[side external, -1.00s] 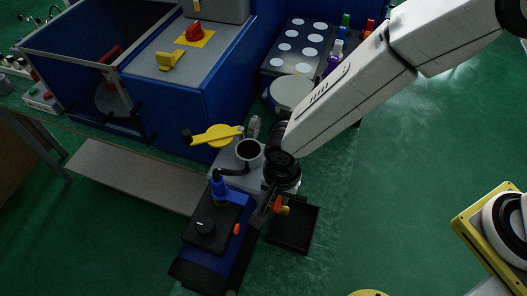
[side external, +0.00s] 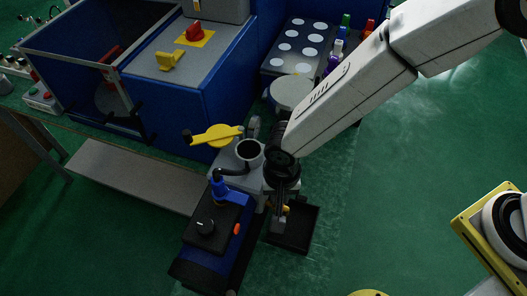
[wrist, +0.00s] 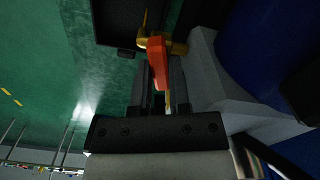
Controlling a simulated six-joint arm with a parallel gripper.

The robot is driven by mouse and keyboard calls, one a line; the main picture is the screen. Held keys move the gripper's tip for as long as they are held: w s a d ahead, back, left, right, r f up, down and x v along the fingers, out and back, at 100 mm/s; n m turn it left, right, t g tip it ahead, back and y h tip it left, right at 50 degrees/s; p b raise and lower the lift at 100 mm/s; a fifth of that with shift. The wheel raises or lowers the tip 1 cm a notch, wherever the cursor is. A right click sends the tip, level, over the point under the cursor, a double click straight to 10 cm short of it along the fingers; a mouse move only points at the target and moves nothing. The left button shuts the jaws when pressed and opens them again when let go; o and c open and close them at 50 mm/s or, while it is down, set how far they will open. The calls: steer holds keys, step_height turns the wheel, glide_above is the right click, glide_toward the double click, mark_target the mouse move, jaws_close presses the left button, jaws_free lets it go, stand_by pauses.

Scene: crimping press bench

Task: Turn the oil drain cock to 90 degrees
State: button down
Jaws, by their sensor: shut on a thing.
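The oil drain cock has an orange-red lever (wrist: 158,62) on a brass body (wrist: 178,47), seen in the wrist view at the side of a grey housing. The lever runs from the brass body down between my fingers. My gripper (wrist: 160,75) is shut on the lever, one dark finger on each side. In the side external view my gripper (side external: 279,212) points down at the front of the machine. There only a small yellow-orange bit of the cock (side external: 286,210) shows; my gripper hides the rest.
A black drip tray (side external: 302,238) lies below and right of the cock. A black-and-blue unit (side external: 207,232) with a knob stands close on the left. A grey cup (side external: 249,152) and yellow lever (side external: 215,135) are behind. Green floor is open to the right.

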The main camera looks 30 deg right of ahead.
steer(key=n, duration=1.3)
steer(key=shift+n, duration=0.4)
steer(key=c, duration=0.9)
jaws_free()
steer(key=shift+o, duration=0.2)
steer(key=shift+r, duration=3.9)
